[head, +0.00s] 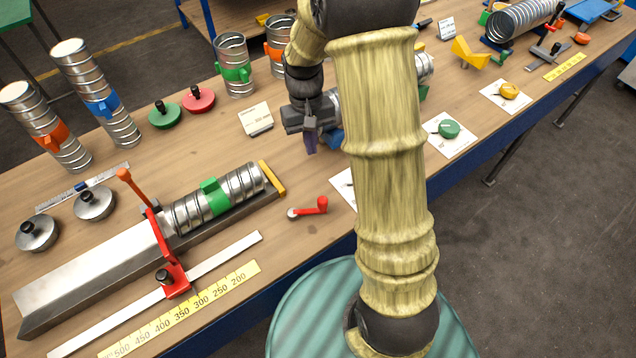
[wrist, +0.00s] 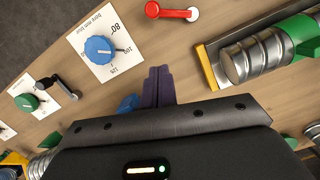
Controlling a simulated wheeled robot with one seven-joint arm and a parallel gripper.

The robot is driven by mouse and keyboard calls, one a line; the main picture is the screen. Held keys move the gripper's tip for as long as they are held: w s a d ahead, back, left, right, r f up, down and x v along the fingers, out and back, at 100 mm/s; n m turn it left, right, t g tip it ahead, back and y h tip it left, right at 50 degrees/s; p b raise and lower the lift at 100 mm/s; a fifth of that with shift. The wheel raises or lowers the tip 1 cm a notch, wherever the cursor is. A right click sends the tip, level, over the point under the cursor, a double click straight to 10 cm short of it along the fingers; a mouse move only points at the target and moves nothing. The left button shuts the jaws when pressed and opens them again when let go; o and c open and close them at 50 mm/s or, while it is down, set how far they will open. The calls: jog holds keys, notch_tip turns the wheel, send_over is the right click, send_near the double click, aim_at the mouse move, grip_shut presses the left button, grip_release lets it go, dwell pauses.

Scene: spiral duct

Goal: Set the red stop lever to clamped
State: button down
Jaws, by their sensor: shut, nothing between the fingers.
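A small red lever (head: 313,208) with a silver pivot lies on the bench, right of the trough's end; its arm points right from the pivot. It also shows at the top of the wrist view (wrist: 172,12). A red stop bracket (head: 175,275) with a black knob sits across the metal rule, and an orange-handled lever (head: 131,188) rises beside it. I cannot tell which is clamped. My gripper (head: 311,146) is shut and empty, its purple fingers pointing down over the bench behind the small red lever; they also show in the wrist view (wrist: 158,84).
A ribbed duct with a green clamp (head: 215,195) lies in the steel trough (head: 95,265). A blue dial (wrist: 100,49) on a white card is close left of the fingers in the wrist view. Upright ducts (head: 236,72) stand behind.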

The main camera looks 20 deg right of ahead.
jog(key=shift+w+a+f+g, duration=0.1)
jog(key=shift+w+f+g, duration=0.2)
jog(key=shift+w+f, duration=0.25)
jog(key=shift+w+r, duration=0.1)
jog(key=p+x, duration=0.2)
jog(key=x, duration=0.7)
jog(key=s, duration=0.1)
jog(key=s+p, duration=0.2)
jog(key=s, duration=0.1)
jog(key=shift+f, duration=0.35)
jog(key=shift+s+f, duration=0.1)
jog(key=shift+f, duration=0.05)
